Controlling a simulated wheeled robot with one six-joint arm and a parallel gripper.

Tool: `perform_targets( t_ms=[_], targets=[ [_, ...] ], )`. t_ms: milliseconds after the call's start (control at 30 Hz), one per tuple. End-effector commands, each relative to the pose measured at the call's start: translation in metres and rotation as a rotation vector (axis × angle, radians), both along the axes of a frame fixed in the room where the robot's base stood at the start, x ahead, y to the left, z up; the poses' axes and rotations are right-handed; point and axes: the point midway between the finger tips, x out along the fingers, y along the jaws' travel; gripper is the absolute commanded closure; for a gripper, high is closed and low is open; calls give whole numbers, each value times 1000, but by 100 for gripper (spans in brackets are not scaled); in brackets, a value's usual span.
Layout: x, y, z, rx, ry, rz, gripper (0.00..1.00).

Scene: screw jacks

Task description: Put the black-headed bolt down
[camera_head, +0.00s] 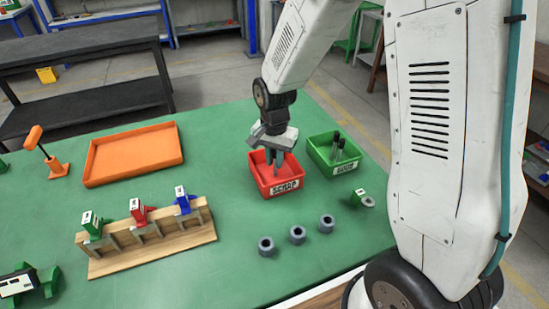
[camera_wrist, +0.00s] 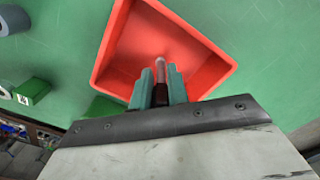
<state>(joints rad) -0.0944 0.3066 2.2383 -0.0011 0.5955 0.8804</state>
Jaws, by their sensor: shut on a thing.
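My gripper (camera_head: 275,160) is over the red bin labelled SCRAP (camera_head: 287,190), with its fingertips at or just inside the opening. In the wrist view the fingers (camera_wrist: 160,90) are shut on the black-headed bolt (camera_wrist: 175,80). Its grey shank points away from the fingers, over the inside of the red bin (camera_wrist: 112,50). The dark head lies between the fingers and is mostly hidden. I cannot tell whether the bolt touches the bin floor.
A green bin (camera_head: 321,160) with dark-topped bolts (camera_head: 339,148) stands right of the red bin. Several grey rings (camera_head: 297,235) lie in front. A wooden rack (camera_head: 150,243) holding coloured jacks and an orange tray (camera_head: 133,152) are to the left. The green table between is clear.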

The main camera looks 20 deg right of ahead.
Motion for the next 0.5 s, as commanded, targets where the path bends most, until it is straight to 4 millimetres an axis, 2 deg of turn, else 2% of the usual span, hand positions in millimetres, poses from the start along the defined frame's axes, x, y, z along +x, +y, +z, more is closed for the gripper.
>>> perform_targets(
  t_ms=[167, 200, 233, 267, 500],
  targets=[
    [0, 0, -4, 0, 1, 0, 100],
    [0, 0, -3, 0, 0, 0, 72],
    [0, 0, -3, 0, 0, 0, 64],
    [0, 0, -3, 0, 0, 0, 62],
    [0, 0, -2, 0, 0, 0, 62]
  ],
)
